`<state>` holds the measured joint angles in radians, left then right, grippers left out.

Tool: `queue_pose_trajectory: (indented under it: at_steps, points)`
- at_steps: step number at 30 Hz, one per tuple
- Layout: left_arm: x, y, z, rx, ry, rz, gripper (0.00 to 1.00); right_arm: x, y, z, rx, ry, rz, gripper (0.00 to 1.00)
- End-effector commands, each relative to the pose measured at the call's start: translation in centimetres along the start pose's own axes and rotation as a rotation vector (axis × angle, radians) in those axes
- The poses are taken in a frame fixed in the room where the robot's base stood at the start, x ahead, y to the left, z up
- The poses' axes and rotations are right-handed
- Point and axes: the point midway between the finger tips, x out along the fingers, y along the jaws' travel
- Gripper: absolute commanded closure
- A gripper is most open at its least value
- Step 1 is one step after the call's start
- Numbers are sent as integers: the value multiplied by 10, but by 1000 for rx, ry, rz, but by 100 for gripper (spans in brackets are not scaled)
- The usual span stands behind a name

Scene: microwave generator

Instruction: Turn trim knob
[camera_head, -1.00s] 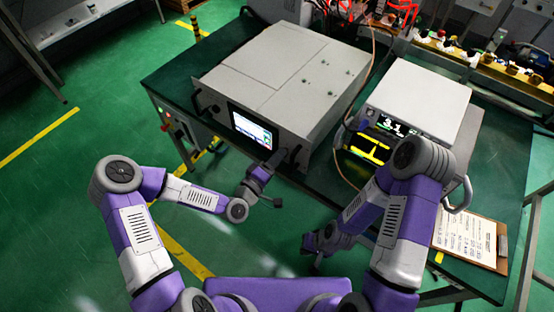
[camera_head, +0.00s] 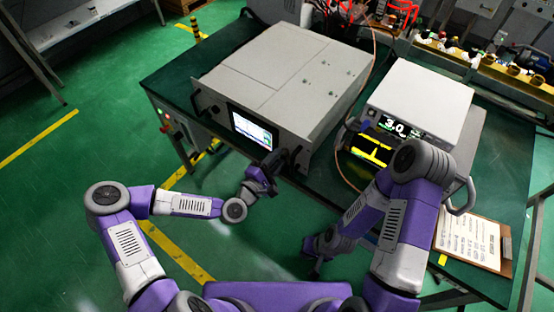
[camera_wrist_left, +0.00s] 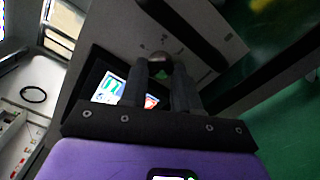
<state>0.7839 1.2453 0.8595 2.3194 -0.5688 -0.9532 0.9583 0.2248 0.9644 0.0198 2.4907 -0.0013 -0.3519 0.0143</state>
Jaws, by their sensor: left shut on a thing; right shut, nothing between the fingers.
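The grey generator box (camera_head: 285,75) stands on the green table with a lit screen (camera_head: 252,130) on its front. My left gripper (camera_head: 268,172) is at the front panel, just right of the screen. In the left wrist view, its two fingers (camera_wrist_left: 160,72) are shut on a small dark round knob (camera_wrist_left: 160,56) next to the screen (camera_wrist_left: 108,88). The head view hides the knob behind the gripper. My right gripper (camera_head: 316,262) is shut and empty, low in front of the table, away from the generator.
A clipboard (camera_head: 468,238) lies at the table's right. Dark handles (camera_head: 198,103) stick out from the generator's front.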

Motion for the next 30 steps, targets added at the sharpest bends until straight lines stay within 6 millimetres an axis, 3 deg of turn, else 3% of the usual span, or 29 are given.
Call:
queue_pose_trajectory:
  at_steps: [18,19,21,24,30]
  points:
    - [0,0,1,-46,-2,-1,100,0,0,0,0,0,0,100]
    - [0,0,1,-46,-2,-1,68,0,0,0,0,0,0,100]
    - [0,0,1,-46,-2,-1,57,0,0,0,0,0,0,100]
    - [0,0,1,-45,-1,0,44,0,0,0,0,0,0,100]
    - [0,0,0,-45,-1,0,44,0,0,0,0,0,0,100]
